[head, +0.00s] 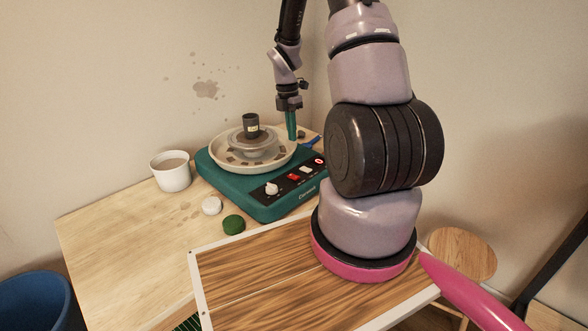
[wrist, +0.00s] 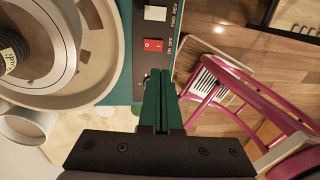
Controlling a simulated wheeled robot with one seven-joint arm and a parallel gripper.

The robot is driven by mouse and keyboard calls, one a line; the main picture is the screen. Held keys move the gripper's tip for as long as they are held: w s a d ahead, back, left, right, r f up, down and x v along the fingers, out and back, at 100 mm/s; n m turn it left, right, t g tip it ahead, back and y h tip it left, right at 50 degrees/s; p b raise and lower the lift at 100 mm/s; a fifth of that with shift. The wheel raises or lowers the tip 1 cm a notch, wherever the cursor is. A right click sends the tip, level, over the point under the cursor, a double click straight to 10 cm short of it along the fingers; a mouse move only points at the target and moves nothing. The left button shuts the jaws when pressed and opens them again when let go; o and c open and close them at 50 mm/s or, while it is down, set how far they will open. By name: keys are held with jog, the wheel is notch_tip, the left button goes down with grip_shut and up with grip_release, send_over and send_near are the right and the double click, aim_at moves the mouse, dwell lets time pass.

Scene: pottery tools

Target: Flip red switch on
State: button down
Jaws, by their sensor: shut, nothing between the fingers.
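The red switch (head: 293,177) sits on the black front panel of the teal pottery wheel (head: 232,190), between a white knob and a white switch. In the wrist view the red switch (wrist: 152,45) lies just beyond my fingertips, beside the letters "ON OFF". I cannot tell which side of it is pressed in. My gripper (head: 292,137) has teal fingers and points down behind the panel, near the wheel's basin. In the wrist view my gripper (wrist: 157,75) is shut and empty. It appears apart from the switch, though the height gap is hard to judge.
The cream basin (head: 223,160) holds the wheel head with a dark cylinder (head: 251,126) on it. A white knob (head: 271,189) and white switch (head: 306,169) flank the red switch. A white cup (head: 172,172), a white lump (head: 212,205) and a green lump (head: 234,224) stand nearby.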

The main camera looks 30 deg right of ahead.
aim_at(296, 177)
jog(key=f, duration=0.4)
jog(key=s+f, duration=0.1)
jog(key=f, duration=0.9)
jog(key=shift+s+d, duration=0.3)
jog(key=shift+s+f, duration=0.1)
jog(key=shift+f, duration=0.05)
jog(key=shift+w+a+r, duration=0.2)
jog(key=shift+w+r, duration=0.1)
jog(key=shift+w, duration=0.45)
